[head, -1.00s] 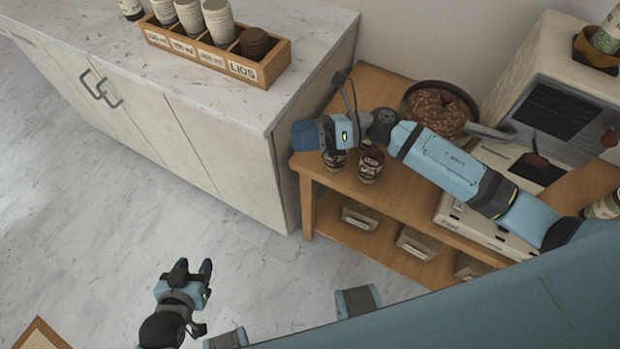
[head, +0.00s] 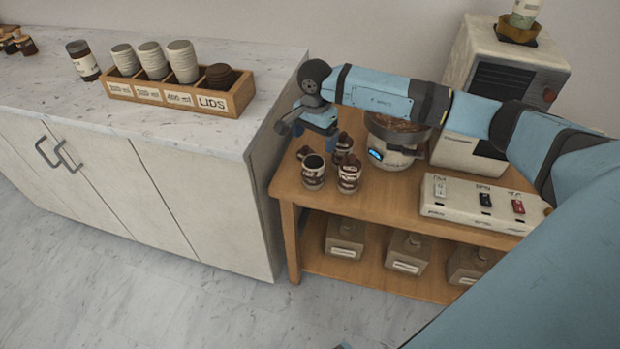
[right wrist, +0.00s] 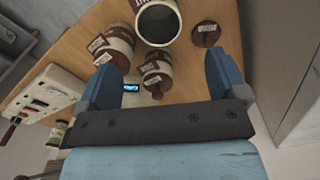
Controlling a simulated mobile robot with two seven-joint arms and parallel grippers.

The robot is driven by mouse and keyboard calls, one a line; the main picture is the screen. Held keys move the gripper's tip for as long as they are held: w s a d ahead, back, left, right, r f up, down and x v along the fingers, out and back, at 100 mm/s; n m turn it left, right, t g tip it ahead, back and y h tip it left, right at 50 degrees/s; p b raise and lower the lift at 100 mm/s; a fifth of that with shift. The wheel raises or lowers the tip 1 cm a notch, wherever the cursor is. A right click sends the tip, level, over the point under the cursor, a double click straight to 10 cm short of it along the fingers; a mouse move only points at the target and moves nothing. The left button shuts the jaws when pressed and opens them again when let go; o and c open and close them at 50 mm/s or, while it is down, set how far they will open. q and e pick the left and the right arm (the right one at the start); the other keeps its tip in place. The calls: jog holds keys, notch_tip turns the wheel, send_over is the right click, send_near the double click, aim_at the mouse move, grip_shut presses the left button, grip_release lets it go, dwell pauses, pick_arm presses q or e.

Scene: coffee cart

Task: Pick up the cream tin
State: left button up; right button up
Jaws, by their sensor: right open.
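Three brown-and-white tins stand on the wooden cart: an open tin (head: 313,174), a lidded tin (head: 349,177) to its right, and another lidded tin (head: 343,146) behind. Their labels are too small to read, so I cannot tell which holds cream. A loose brown lid (head: 304,153) lies beside the open tin. My right gripper (head: 314,136) is open, pointing down above the tins. In the right wrist view, the open tin (right wrist: 158,22) and lidded tins lie beyond and between its fingers (right wrist: 160,64), with nothing held. My left gripper is out of view.
A device with a lit blue display (head: 384,155) and a bean-filled pan stands right of the tins. A switch box (head: 460,205) is at the cart's front right. The counter (head: 220,135) with a cup-and-lid holder (head: 150,92) borders the cart's left.

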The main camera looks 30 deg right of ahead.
send_near(313, 167)
jog(key=s+a+f, duration=0.1)
jog(key=s+f, duration=0.1)
jog(key=shift+s+a+f, duration=0.1)
jog(key=shift+f, duration=1.2)
jog(key=shift+s+a+f, duration=0.1)
jog(key=shift+f, duration=1.2)
jog(key=shift+c, duration=0.4)
jog(key=c, duration=1.1)
